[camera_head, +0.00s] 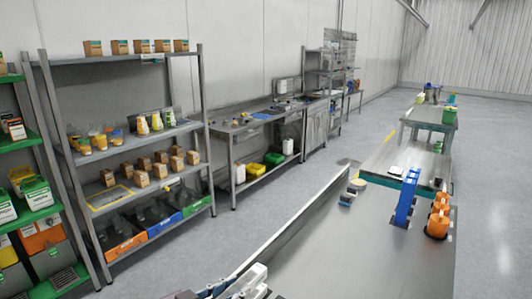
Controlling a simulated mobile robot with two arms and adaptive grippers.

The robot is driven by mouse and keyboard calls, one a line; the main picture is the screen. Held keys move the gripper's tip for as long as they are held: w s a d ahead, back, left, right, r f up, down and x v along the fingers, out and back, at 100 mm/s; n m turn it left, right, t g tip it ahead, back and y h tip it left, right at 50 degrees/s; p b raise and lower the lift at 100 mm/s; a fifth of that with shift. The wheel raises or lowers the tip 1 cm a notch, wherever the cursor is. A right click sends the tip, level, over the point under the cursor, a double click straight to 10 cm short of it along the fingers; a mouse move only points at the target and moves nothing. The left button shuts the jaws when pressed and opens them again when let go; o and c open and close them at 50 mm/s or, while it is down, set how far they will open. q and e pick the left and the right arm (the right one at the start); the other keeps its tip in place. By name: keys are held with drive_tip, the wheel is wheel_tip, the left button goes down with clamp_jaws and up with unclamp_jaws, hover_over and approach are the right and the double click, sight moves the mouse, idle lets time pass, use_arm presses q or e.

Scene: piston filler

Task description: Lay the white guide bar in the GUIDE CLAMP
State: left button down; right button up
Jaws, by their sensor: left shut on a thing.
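My left gripper (216,290) shows at the bottom edge, cut off by the frame. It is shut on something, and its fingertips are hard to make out. A white piece (248,281) lies right at the gripper, beside the near end of the long metal side wall; I take it for the white guide bar, mostly out of frame. My right gripper is not in view.
The long metal surface (350,255) is largely bare, with a raised side wall (290,228) on its left. A blue stand (407,198) and orange pieces (438,219) stand at its far right. Shelves (140,140) line the left; open floor (490,180) lies right.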

use_arm(q)
drive_tip(key=s+a+r+m+g+h+b, duration=0.1)
drive_tip(key=s+a+r+m+g+h, duration=0.2)
drive_tip(key=s+a, duration=1)
drive_tip(key=w+d+f, duration=0.1)
drive_tip(key=w+d, duration=0.1)
drive_tip(key=w+d+f+n+t+y, duration=0.1)
drive_tip(key=w+d, duration=0.2)
drive_tip(key=w+d+f+n+t+y, duration=0.1)
drive_tip(key=w+d, duration=0.1)
drive_tip(key=w, duration=0.1)
drive_tip(key=shift+w+d+f+p, duration=0.1)
drive_tip(key=shift+d+f+p, duration=0.15)
drive_tip(key=shift+p, duration=0.15)
approach(262, 266)
drive_tip(key=shift+s+d+f+n+t+y+p, duration=0.1)
drive_tip(key=shift+d+f+n+t+y+p, duration=0.1)
drive_tip(key=shift+f, duration=0.25)
drive_tip(key=shift+s+d+f+n+t+y+p, duration=0.1)
drive_tip(key=shift+d+f+n+t+y, duration=0.15)
drive_tip(key=shift+f, duration=0.15)
drive_tip(key=shift+n+y, duration=0.25)
drive_tip(key=w+d+r, duration=0.1)
drive_tip(key=d, duration=0.1)
drive_tip(key=w+d+r, duration=0.2)
drive_tip(key=d, duration=0.1)
drive_tip(key=shift+w+d, duration=0.1)
drive_tip(key=shift+d, duration=0.3)
